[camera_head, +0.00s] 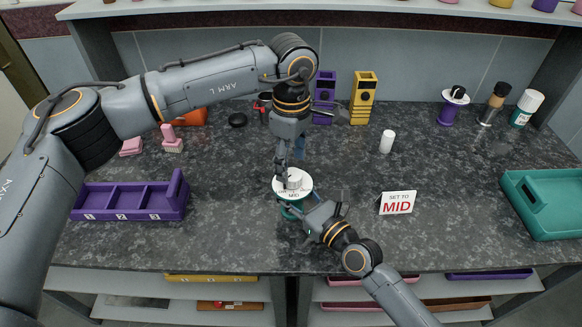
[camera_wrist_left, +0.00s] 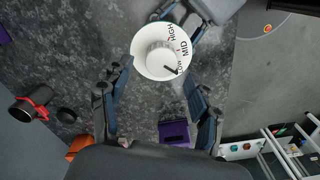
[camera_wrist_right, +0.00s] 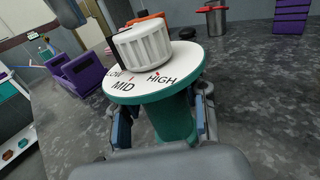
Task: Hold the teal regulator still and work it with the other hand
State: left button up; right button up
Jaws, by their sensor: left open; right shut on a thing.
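The teal regulator (camera_head: 291,211) stands upright on the dark counter, with a white dial plate and a ribbed white knob (camera_head: 294,180) on top. In the right wrist view its teal body (camera_wrist_right: 172,118) is between the fingers of my right gripper (camera_wrist_right: 165,130), which is shut on it. The plate reads LOW, MID and HIGH. In the left wrist view the knob's dark pointer (camera_wrist_left: 171,70) is by LOW. My left gripper (camera_head: 292,160) points down above the knob, with its fingers (camera_wrist_left: 157,100) open and apart. A sign (camera_head: 397,203) reads SET TO MID.
A purple three-slot tray (camera_head: 130,199) lies at the left and a teal tray (camera_head: 545,205) at the right. Counter around the sign is clear.

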aim_at(291, 173)
pick_arm(q)
notch_tip(291, 173, up, 9)
pick_arm(e)
grip_shut()
jog(key=o, duration=1.5)
grip_release()
jog(key=shift+c, duration=0.2)
